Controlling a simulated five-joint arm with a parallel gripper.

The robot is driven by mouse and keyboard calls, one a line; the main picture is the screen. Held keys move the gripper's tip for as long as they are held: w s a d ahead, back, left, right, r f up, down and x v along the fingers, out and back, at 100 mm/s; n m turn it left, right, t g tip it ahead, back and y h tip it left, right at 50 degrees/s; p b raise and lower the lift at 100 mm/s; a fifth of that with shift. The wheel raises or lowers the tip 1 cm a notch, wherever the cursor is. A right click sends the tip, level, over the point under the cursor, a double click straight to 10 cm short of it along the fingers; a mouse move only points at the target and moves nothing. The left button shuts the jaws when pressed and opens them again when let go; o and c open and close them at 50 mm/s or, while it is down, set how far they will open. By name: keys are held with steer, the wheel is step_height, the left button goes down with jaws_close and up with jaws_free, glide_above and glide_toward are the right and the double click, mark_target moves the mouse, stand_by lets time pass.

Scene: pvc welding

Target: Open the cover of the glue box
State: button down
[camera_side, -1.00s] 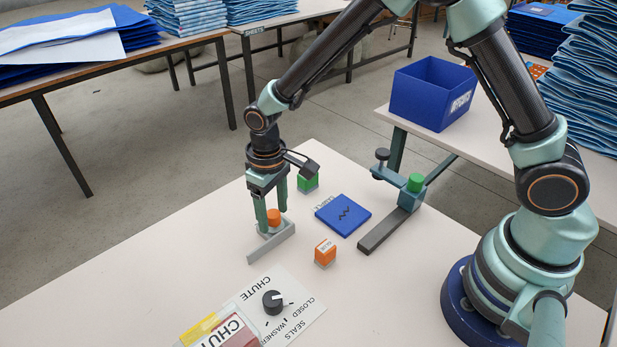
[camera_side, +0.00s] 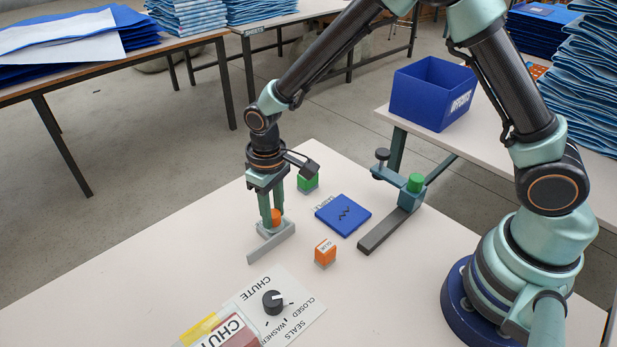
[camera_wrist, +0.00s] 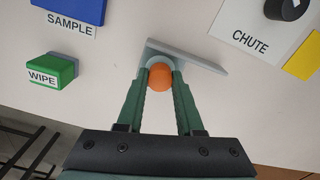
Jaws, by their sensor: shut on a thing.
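The glue box (camera_side: 325,253) is a small orange box with a white GLUE label on its top, standing on the table. Its cover looks shut. It is not in the wrist view. My gripper (camera_side: 270,222) is to the left of it, apart from it, pointing down. The gripper is shut on an orange round piece (camera_side: 276,215) at a grey bracket (camera_side: 271,243) on the table. In the wrist view the orange piece (camera_wrist: 160,78) sits between the two green fingertips, against the bracket (camera_wrist: 196,59).
A blue SAMPLE pad (camera_side: 343,214), a green WIPE box (camera_side: 308,183) and a clamp stand with a green top (camera_side: 415,182) are nearby. A dial (camera_side: 272,302) on a CHUTE plate is in front. A blue offcuts bin (camera_side: 432,92) stands on another table.

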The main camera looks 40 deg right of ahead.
stand_by(0.8)
steer(key=a, duration=0.5)
steer(key=shift+r, duration=0.1)
steer(key=c, duration=0.5)
jaws_free()
steer(key=shift+c, duration=0.2)
step_height(320, 180, up, 12)
